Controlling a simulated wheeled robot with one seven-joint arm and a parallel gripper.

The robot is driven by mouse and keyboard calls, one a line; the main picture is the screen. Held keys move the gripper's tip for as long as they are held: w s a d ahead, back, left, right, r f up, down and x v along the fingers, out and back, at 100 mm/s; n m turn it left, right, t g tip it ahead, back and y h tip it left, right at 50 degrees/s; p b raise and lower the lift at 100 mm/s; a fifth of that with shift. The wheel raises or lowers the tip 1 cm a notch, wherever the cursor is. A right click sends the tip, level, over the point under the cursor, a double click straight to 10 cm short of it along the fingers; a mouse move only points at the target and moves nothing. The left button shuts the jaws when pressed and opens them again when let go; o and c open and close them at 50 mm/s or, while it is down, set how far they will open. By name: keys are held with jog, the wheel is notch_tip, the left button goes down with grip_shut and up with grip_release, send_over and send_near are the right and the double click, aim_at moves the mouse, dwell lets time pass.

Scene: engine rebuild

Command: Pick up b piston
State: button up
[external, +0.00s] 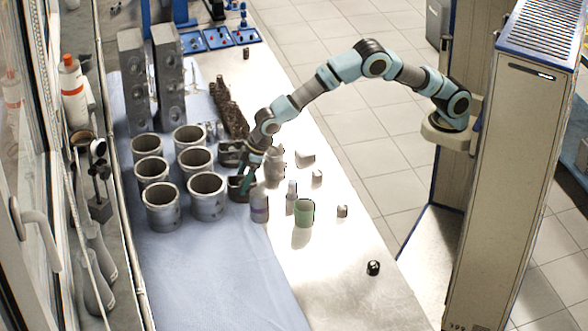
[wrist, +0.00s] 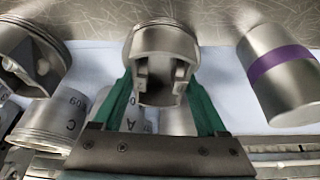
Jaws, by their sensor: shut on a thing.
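A grey metal piston with ring grooves and an open, hollow side (wrist: 163,52) sits between the green fingers of my gripper (wrist: 160,92) in the wrist view. The fingers are shut on it, one on each side. No letter shows on this piston, so I cannot read whether it is b. In the external view my gripper (external: 246,180) is low over the bench, by the dark piston shapes right of the liners. Whether the held piston is lifted clear of the bench is unclear. Another piston (wrist: 30,55) is at the left of the wrist view.
Several open grey cylinder liners (external: 162,207) stand left of my gripper. A bottle with a purple band (external: 259,204) stands close to its right, also in the wrist view (wrist: 280,80). A green cup (external: 304,213) is farther right. The blue mat's front (external: 220,280) is clear.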

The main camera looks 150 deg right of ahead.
grip_shut()
jog(key=shift+r, duration=0.1)
